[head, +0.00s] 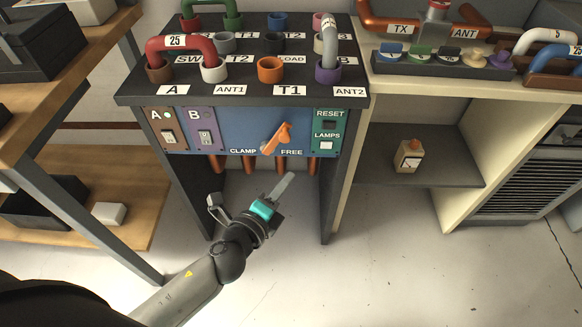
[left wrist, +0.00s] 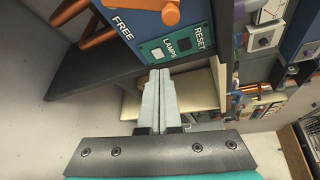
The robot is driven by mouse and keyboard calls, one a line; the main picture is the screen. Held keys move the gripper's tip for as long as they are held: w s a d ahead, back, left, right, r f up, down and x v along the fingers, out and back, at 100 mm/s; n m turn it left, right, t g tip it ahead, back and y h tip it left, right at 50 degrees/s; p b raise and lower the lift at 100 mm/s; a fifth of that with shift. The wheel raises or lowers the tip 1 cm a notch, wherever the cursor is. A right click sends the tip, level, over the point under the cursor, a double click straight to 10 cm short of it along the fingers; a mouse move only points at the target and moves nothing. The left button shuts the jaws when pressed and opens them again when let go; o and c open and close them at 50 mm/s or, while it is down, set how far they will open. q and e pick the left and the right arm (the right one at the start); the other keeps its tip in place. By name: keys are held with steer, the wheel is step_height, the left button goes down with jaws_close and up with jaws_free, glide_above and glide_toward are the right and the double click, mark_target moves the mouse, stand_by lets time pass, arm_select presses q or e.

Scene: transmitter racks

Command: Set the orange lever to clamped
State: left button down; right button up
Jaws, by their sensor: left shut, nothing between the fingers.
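The orange lever (head: 278,138) is on the blue front panel (head: 215,137) of the dark patch rack, between the words CLAMP on the left and FREE on the right. Its upper end leans right, towards the FREE side. In the left wrist view, part of the lever (left wrist: 171,13) shows at the top edge, near the word FREE. My left gripper (head: 287,182) is shut and empty. It is in front of and below the panel, apart from the lever. In the left wrist view its fingers (left wrist: 158,95) are together. My right gripper is not in view.
A green RESET and LAMPS plate (head: 328,130) is right of the lever. Switches A (head: 168,130) and B (head: 206,133) are at the left. Orange pipes (head: 283,165) hang under the panel. Shelving stands on both sides; open floor lies in front.

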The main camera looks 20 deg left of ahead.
arm_select(q)
steer(key=shift+s+d+r+m+t, duration=0.15)
steer(key=shift+d+r+m+t, duration=0.15)
steer(key=shift+r, duration=0.4)
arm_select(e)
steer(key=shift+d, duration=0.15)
arm_select(q)
steer(key=b+x, duration=0.1)
steer(key=x, duration=0.9)
steer(key=shift+s+a+r, duration=0.1)
steer(key=shift+a+r, duration=0.15)
steer(key=shift+a, duration=0.35)
steer(key=shift+s+a+r, duration=0.1)
steer(key=shift+a+r, duration=0.1)
steer(key=shift+a, duration=0.4)
steer(key=shift+s+a+r, duration=0.1)
steer(key=shift+a+r, duration=0.15)
steer(key=shift+a, duration=0.4)
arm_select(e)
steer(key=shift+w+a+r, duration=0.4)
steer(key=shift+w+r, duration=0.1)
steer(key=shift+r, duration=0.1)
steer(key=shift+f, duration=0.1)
